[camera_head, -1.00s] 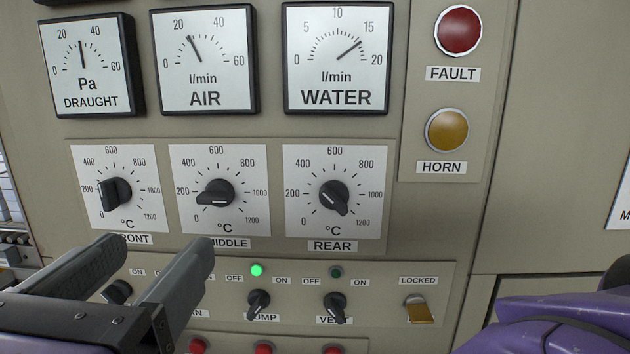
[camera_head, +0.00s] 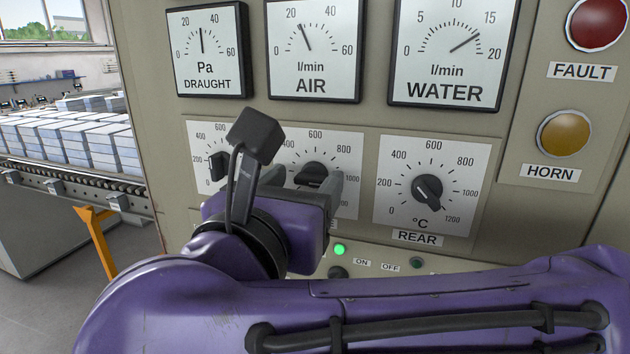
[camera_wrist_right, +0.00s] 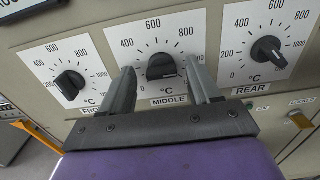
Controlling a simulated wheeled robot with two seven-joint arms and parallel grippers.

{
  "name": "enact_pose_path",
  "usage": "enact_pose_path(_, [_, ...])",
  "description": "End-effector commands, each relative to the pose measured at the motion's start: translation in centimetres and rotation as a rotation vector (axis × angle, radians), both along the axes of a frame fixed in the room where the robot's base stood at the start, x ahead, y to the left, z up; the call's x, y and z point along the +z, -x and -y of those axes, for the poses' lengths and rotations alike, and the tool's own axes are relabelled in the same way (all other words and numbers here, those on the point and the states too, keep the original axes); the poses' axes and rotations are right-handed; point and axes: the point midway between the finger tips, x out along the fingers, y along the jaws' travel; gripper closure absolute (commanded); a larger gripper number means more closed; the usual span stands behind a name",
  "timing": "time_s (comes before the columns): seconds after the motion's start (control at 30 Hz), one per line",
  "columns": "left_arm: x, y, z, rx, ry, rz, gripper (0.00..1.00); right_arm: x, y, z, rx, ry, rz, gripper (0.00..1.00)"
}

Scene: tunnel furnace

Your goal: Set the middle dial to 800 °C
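The middle dial (camera_head: 312,174) is a black knob on a white °C scale plate marked up to 1200. In the right wrist view, the middle dial (camera_wrist_right: 163,67) sits between and beyond my fingertips, its grip bar roughly level; I cannot read its exact setting. My right gripper (camera_head: 305,185) is in front of the middle plate and hides its left and lower parts in the head view. In the wrist view my right gripper (camera_wrist_right: 163,82) is open, one finger on each side of the knob, with gaps. Contact with the panel cannot be told. My left gripper is out of view.
The front dial (camera_wrist_right: 69,85) and rear dial (camera_head: 429,190) flank the middle one closely. Gauges such as the air gauge (camera_head: 314,50) are above. A green lamp (camera_head: 340,250) and switches lie below, partly hidden by my arm. A roller conveyor (camera_head: 80,180) stands at left.

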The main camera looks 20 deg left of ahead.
Motion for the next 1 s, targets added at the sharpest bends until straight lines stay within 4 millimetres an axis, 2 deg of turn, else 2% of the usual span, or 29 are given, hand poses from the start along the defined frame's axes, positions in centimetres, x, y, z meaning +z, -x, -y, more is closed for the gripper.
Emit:
enact_pose_path(0.03, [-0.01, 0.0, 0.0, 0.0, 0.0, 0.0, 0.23, -0.01, 0.0, 0.0, 0.0, 0.0, 0.0, 0.56])
enact_pose_path(0.13, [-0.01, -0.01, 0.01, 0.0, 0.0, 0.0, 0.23, -0.01, 0.01, -0.01, 0.0, 0.0, 0.0, 0.88])
enact_pose_path(0.17, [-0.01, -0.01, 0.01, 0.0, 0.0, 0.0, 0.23, -0.01, 0.01, -0.01, 0.0, 0.0, 0.0, 0.92])
enact_pose_path(0.57, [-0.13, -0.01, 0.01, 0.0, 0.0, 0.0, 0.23, 0.03, 0.05, -0.06, 0.0, 0.071, 0.0, 0.92])
enact_pose_path(1.0, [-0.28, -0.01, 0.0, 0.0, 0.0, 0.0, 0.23, 0.04, 0.07, -0.14, -0.002, 0.412, -0.012, 0.92])
